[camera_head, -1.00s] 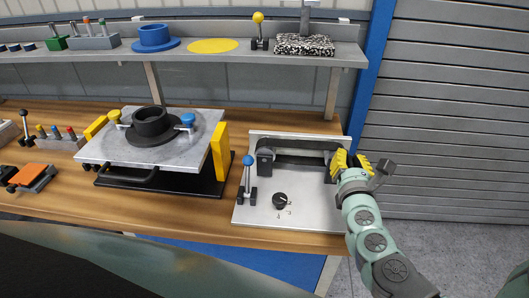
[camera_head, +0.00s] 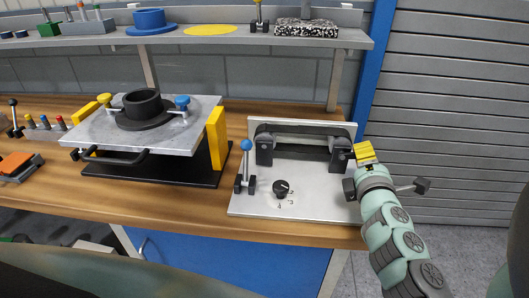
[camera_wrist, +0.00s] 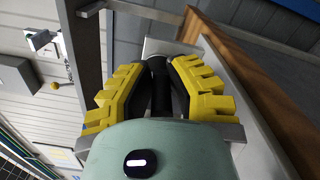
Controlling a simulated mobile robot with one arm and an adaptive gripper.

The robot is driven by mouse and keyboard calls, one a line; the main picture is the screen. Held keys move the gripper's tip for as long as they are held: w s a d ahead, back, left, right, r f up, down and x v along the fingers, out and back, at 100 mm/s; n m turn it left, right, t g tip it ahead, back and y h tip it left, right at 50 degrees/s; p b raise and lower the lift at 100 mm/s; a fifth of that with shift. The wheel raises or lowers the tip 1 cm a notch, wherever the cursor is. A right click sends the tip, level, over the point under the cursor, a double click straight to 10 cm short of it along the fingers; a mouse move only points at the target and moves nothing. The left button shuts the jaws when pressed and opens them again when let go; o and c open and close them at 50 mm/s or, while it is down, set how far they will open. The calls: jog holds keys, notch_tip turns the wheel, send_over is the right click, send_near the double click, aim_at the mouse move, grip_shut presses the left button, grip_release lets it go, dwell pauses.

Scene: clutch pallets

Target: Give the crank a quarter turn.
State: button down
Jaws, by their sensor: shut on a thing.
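The crank belongs to the grey panel (camera_head: 300,196) with the dark roller (camera_head: 300,140) between two black brackets. The crank is at the panel's right end, mostly hidden by my gripper (camera_head: 365,152) in the head view. In the wrist view, the yellow fingers of my gripper (camera_wrist: 160,88) are shut on a dark part between them, which I take as the crank handle (camera_wrist: 158,72). The crank's exact angle cannot be told.
On the panel are a blue-knobbed lever (camera_head: 247,165) and a black dial (camera_head: 281,187). Left of it stands a fixture with a metal plate (camera_head: 95,130) and yellow blocks. A shelf (camera_head: 180,40) runs above. A slatted wall (camera_head: 450,120) is at right.

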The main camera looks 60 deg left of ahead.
jog(key=shift+f+m+b, duration=0.45)
jog(key=shift+m, duration=0.55)
jog(key=c, duration=0.9)
grip_release()
jog(key=shift+c, duration=0.2)
jog(key=v, duration=0.6)
jog(key=shift+d, duration=0.15)
jog(key=shift+s+d, duration=0.45)
jog(key=shift+s, duration=0.05)
